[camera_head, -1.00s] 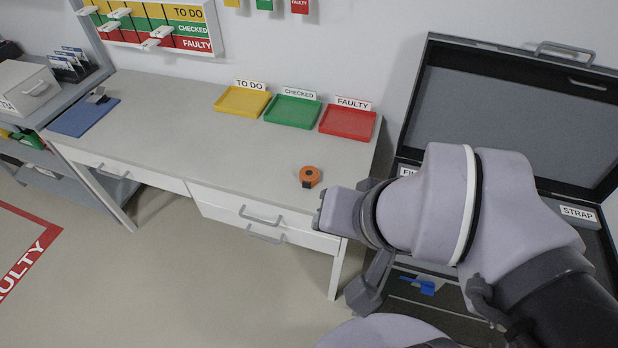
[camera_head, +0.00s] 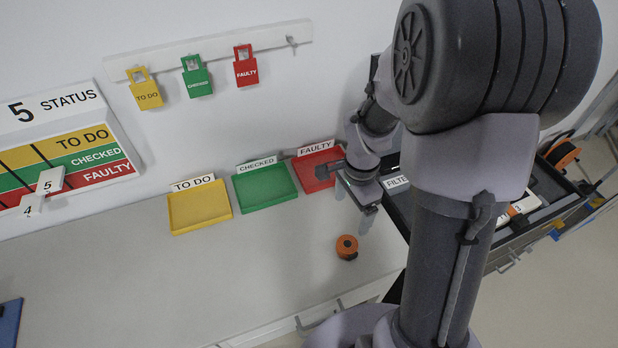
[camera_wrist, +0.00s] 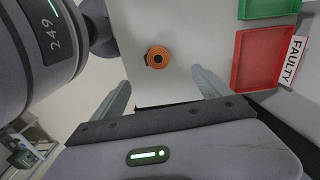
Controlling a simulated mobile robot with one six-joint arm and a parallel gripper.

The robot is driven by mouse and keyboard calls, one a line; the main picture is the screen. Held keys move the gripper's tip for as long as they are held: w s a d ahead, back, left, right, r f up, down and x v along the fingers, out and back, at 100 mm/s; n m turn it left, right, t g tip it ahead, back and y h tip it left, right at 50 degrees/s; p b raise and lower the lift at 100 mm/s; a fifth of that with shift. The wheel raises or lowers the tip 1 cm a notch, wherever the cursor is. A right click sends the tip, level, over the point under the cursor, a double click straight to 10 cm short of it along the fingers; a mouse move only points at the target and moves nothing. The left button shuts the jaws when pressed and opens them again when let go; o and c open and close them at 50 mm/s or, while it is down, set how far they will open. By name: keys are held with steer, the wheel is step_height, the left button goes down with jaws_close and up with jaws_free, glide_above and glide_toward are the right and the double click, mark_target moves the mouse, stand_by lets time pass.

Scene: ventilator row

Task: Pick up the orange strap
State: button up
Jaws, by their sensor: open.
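The orange strap (camera_head: 347,247) is a small round orange roll with a dark centre. It lies on the grey bench top near the front right edge. The wrist view shows it too, as an orange ring (camera_wrist: 158,57) beyond the fingers. My gripper (camera_head: 365,213) hangs above the bench's right end, to the upper right of the strap and apart from it. In the wrist view its two pale fingers (camera_wrist: 160,92) are spread wide with nothing between them. Part of my gripper is hidden behind my arm in the head view.
A yellow TO DO tray (camera_head: 199,207), a green CHECKED tray (camera_head: 266,185) and a red FAULTY tray (camera_head: 318,168) stand along the wall. An open dark case (camera_head: 560,205) is right of the bench. The bench left of the strap is clear.

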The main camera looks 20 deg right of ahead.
steer(key=b, duration=0.4)
glide_above(348, 245)
steer(key=f, duration=1.2)
steer(key=shift+w+d+f, duration=0.15)
steer(key=shift+w+d, duration=0.05)
step_height(348, 245, down, 6)
steer(key=b, duration=0.3)
steer(key=shift+s+a+r, duration=0.15)
steer(key=shift+r, duration=0.25)
steer(key=shift+c, duration=0.4)
steer(key=c, duration=1.4)
